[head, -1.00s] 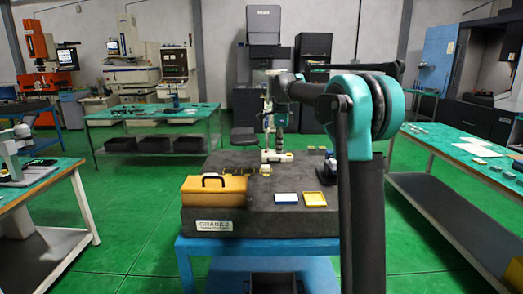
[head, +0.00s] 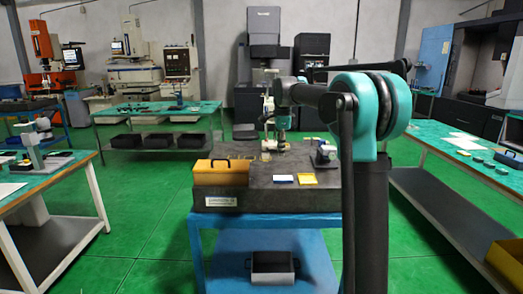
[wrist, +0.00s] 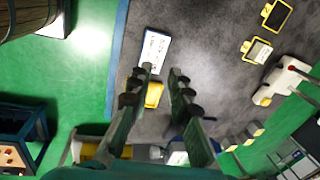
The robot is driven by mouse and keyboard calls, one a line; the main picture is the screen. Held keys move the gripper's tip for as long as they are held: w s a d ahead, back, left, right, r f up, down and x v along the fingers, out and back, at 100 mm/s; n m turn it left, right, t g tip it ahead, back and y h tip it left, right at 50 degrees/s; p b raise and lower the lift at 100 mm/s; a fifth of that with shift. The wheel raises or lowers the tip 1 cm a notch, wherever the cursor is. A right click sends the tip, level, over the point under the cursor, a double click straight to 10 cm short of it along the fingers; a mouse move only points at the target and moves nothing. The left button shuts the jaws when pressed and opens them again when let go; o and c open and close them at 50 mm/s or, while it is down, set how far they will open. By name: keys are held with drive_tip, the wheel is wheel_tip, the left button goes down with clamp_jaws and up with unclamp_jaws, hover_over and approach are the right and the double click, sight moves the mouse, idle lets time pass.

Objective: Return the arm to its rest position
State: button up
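My arm rises at the right of the head view and reaches forward, elbow bent. My gripper (head: 281,136) hangs at its far end and looks small there, in front of a pale stand. In the wrist view my gripper (wrist: 162,76) has its two fingers apart, with nothing held between them. Beyond the fingers lie a white and blue box (wrist: 154,48) and a yellow tray (wrist: 154,94) on the dark granite block. The same box (head: 282,179) and tray (head: 307,179) lie near the block's front edge in the head view.
The granite block (head: 270,201) sits on a blue table (head: 265,232) with a dark bin (head: 272,267) below. A yellow case (head: 221,173) stands on its left. Benches flank it at left (head: 45,175) and right (head: 440,160). Green floor is open between them.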

drive_tip(key=s+d+f+n, duration=0.3)
drive_tip(key=s+f+n, duration=0.2)
drive_tip(key=s+f, duration=0.4)
drive_tip(key=s+d+f+n+t, duration=0.1)
drive_tip(key=s+d+f+n, duration=0.3)
drive_tip(key=s+f, duration=0.5)
drive_tip(key=s+d+f+n+t, duration=0.1)
drive_tip(key=s+d+f+n, duration=0.3)
drive_tip(key=s, duration=1.6)
wheel_tip(320, 180, down, 5)
drive_tip(key=n, duration=0.4)
drive_tip(key=shift+s, duration=0.4)
